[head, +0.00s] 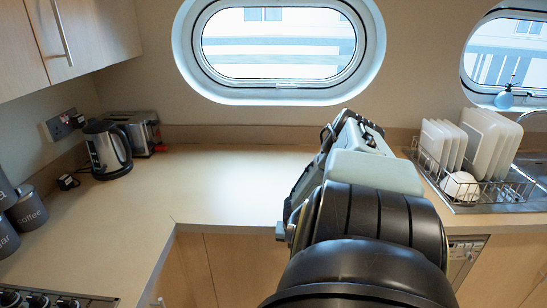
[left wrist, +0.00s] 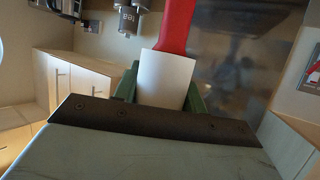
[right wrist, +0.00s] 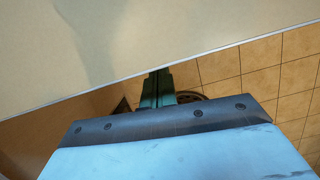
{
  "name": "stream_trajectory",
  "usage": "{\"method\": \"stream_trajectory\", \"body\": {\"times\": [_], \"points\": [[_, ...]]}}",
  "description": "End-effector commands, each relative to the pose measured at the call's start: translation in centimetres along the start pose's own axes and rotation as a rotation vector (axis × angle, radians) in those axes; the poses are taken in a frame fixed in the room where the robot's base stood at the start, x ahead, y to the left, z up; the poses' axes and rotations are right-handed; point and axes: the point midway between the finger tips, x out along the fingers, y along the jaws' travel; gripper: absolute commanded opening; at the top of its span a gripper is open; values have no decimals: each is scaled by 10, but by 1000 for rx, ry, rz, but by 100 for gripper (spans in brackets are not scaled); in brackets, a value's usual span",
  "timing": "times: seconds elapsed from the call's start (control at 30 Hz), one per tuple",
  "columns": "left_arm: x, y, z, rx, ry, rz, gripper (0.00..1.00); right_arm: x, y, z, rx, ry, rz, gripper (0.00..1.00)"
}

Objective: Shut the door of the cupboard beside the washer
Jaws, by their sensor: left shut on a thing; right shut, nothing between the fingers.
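The washer is probably the appliance whose pale control panel (head: 466,252) shows under the worktop at the right. Wooden cupboard fronts (head: 238,268) are left of it, partly hidden by my right arm; I cannot tell which door stands open. My right gripper (right wrist: 157,88) is shut and empty, close to a broad beige panel (right wrist: 130,40) with a thin pale edge; I cannot tell whether they touch. In the head view its fingers are hidden. My left gripper (left wrist: 160,88) is shut on a white-bladed tool (left wrist: 165,78) with a red handle (left wrist: 178,25).
A kettle (head: 107,149), a toaster (head: 138,131) and dark canisters (head: 26,211) stand on the left worktop. A dish rack (head: 480,187) with white plates is at the right. The worktop corner (head: 215,180) is clear. Tiled floor (right wrist: 270,70) shows beyond the panel edge.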

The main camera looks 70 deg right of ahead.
Motion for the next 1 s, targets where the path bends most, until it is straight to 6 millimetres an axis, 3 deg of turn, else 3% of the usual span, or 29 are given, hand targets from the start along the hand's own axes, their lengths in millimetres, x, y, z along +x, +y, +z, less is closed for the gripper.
{"method": "stream_trajectory", "body": {"times": [0.7, 1.0], "points": [[-34, 0, -82, 0, 1, 0, 0, -76, 1, 1, -1, 1, 1, 0], [-43, 0, -104, 0, 1, 0, 0, -97, 0, 1, -2, 1, 0, 0]]}}
